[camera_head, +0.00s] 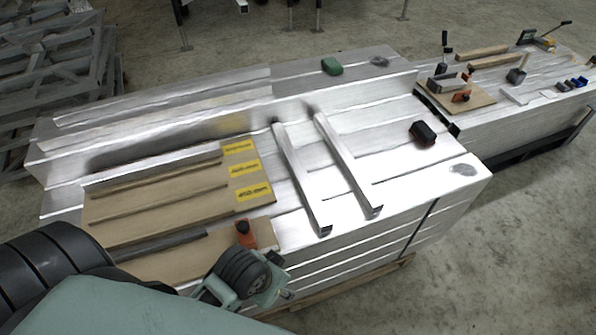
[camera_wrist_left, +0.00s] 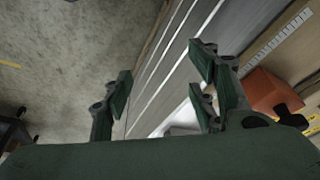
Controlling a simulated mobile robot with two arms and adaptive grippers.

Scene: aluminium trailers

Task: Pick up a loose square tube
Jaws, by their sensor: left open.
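Two bright square tubes lie side by side across the aluminium stack in the head view: a left tube (camera_head: 302,180) and a right tube (camera_head: 347,166). Their near ends are close to the stack's front edge. My left gripper (camera_head: 275,290) is at the front edge, below and left of the left tube's near end, and apart from it. In the left wrist view the left gripper (camera_wrist_left: 165,95) is open, with the stack's side and grey floor behind its fingers. I cannot make out either tube there. My right gripper is not in view.
A grooved wooden board (camera_head: 150,228) with yellow labels (camera_head: 240,170) lies left of the tubes. An orange tool (camera_head: 245,233) is near my left gripper. A second bench (camera_head: 520,100) holds clamps and blocks.

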